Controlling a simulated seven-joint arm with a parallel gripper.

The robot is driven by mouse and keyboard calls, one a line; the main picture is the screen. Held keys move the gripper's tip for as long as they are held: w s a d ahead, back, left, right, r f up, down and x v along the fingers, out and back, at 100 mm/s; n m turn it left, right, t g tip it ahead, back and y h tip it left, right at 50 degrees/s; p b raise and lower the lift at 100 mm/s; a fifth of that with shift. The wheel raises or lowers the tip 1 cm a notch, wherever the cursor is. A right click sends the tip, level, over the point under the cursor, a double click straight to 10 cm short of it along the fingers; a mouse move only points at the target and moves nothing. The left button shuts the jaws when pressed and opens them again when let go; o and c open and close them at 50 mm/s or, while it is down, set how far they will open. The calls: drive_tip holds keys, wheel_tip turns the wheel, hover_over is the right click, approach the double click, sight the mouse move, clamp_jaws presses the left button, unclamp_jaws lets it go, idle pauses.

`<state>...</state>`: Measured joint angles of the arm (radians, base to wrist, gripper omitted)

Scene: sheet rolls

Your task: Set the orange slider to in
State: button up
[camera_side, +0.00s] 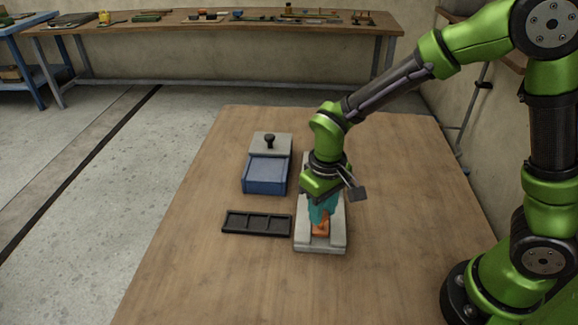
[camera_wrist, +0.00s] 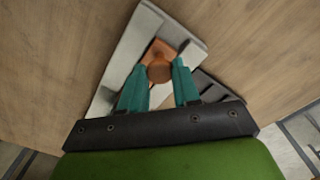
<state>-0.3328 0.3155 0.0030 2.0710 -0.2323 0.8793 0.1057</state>
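The orange slider (camera_side: 321,229) sits in the channel of a pale grey track block (camera_side: 336,241), towards the block's near end in the side view. In the wrist view, the slider's round knob (camera_wrist: 159,72) stands between the teal fingertips of my gripper (camera_wrist: 158,78). The track block (camera_wrist: 140,38) runs diagonally beneath it. The fingers are apart, one on each side of the knob. The right finger looks very close to the knob, and I cannot tell whether it touches. In the side view, my gripper (camera_side: 321,212) points down over the slider and hides part of it and of the track.
A blue box (camera_side: 265,175) with a grey top and black knob (camera_side: 269,141) stands left of the track. A black tray with compartments (camera_side: 256,234) lies just left of the track's near end. The wooden table (camera_side: 210,280) is clear at the front and right.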

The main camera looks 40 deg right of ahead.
clamp_jaws()
drive_tip(key=shift+d, duration=0.1)
drive_tip(key=shift+w+d, duration=1.05)
drive_tip(key=shift+w, duration=0.1)
drive_tip(key=o, duration=0.9)
unclamp_jaws()
drive_tip(key=shift+c, duration=0.2)
drive_tip(key=shift+r, duration=0.15)
